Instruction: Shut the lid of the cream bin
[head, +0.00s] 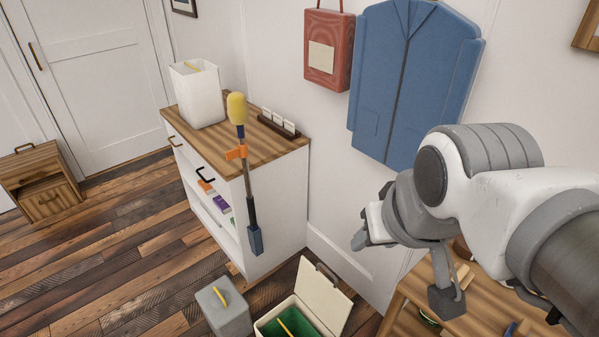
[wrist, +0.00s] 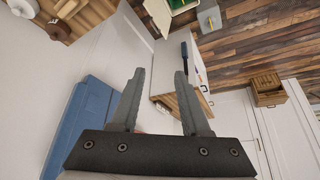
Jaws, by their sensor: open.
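The cream bin (head: 268,322) stands on the floor at the bottom of the head view, cut off by the frame edge. Its lid (head: 324,294) is open and tilted up on the right side, with a dark handle near its top. The inside looks green, with a yellow strip in it. In the wrist view, the lid (wrist: 157,12) shows at the top edge. My gripper (head: 366,232) is up and to the right of the bin, well apart from it. In the wrist view, my gripper (wrist: 160,78) has its fingers apart with nothing between them.
A grey bin (head: 224,312) with a yellow handle stands left of the cream bin. A white cabinet (head: 278,215) stands behind, with a yellow-headed duster (head: 246,170) in front. A wooden table (head: 402,300) is at the right, below my arm.

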